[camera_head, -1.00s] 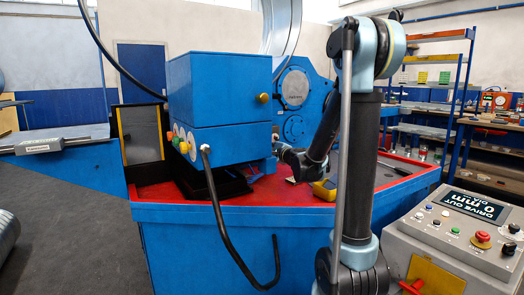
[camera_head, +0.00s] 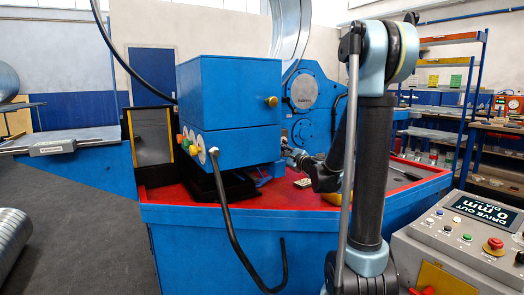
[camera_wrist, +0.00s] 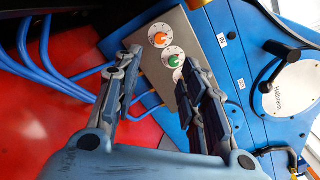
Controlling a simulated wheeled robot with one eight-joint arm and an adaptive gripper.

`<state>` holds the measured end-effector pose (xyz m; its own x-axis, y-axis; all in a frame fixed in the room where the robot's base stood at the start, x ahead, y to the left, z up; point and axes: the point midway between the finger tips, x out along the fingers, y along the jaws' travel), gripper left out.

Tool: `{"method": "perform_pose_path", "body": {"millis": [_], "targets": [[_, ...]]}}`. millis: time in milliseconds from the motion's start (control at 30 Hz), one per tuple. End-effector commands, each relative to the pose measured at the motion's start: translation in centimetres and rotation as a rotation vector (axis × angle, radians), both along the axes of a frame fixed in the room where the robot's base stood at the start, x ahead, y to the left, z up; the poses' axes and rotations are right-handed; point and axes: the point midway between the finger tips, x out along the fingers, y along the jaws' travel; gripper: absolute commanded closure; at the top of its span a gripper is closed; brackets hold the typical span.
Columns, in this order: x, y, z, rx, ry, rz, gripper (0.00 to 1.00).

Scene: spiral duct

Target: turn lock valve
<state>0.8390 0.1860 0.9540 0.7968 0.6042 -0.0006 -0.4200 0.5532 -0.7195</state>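In the wrist view, a metal valve panel (camera_wrist: 153,78) on the blue machine carries an orange knob (camera_wrist: 160,39) and a green knob (camera_wrist: 174,61) on white dials. A further dial below them is partly hidden by my right finger. I cannot tell which one is the lock valve. My gripper (camera_wrist: 160,66) is open, its two fingers apart on either side of the lower panel, with nothing seen between them. I cannot tell whether it touches the panel. In the head view my gripper (camera_head: 291,153) is small, close to the right side of the blue box.
Blue hoses (camera_wrist: 60,75) run left of the panel over the red surface (camera_wrist: 60,137). A black crank handle (camera_wrist: 283,52) stands out at the right. In the head view, the blue box (camera_head: 228,95) and grey control console (camera_head: 455,245) flank my arm.

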Motion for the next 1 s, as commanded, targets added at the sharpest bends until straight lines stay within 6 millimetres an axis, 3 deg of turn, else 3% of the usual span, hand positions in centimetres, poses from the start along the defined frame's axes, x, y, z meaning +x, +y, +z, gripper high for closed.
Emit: {"method": "perform_pose_path", "body": {"millis": [633,1000], "targets": [[9.2,7.0,0.0,-0.001,0.0,0.001,0.61],[12.1,9.2,0.0,-0.002,-0.001,-0.001,0.61]]}}
